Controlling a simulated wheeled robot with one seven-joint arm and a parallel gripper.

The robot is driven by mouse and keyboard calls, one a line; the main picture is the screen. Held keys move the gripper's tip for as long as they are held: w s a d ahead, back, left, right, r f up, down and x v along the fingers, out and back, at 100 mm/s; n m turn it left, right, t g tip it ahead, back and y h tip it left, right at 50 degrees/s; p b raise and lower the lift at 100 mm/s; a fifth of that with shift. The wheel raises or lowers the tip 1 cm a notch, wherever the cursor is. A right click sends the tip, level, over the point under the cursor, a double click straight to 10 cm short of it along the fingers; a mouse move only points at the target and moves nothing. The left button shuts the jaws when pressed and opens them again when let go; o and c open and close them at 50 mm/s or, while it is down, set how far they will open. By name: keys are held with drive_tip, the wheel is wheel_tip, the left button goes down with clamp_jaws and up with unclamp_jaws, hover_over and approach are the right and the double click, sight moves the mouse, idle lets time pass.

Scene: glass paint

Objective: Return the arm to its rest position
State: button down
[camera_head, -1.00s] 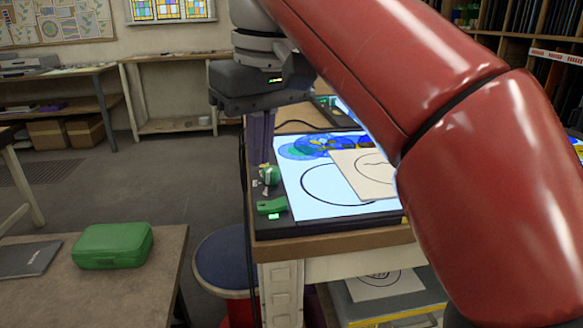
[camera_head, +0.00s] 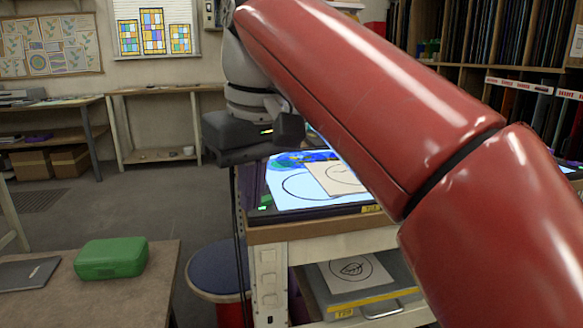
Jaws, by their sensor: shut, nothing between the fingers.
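My red arm crosses the right half of the view, from the top middle down to the lower right corner. Its dark wrist and gripper body hang at its left end, over the left part of the light table (camera_head: 262,236). My gripper (camera_head: 250,188) points down and is shut, with nothing held. Its purple fingers are hard to make out against the table's dark left edge. On the lit surface lie blue paint, a drawn black circle and a pale sheet (camera_head: 338,178) with a line drawing, partly hidden by my arm.
A green case (camera_head: 111,258) and a dark folder (camera_head: 28,273) lie on a wooden table at the lower left. A blue-topped stool (camera_head: 214,266) stands beside the light table. Shelves of glass sheets (camera_head: 470,30) stand at the right. The floor at left is open.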

drive_tip(key=s+d+f+m+t, duration=0.2)
drive_tip(key=s+d+f+m, duration=0.2)
drive_tip(key=d+f, duration=0.6)
drive_tip(key=s+d+f+m+t+h, duration=0.1)
drive_tip(key=s+d+f+m, duration=0.3)
drive_tip(key=d+f, duration=0.6)
wheel_tip(320, 180, down, 6)
drive_tip(key=shift+s+d+f+t, duration=0.2)
drive_tip(key=shift+s+d+t, duration=0.1)
drive_tip(key=shift+s+t, duration=0.3)
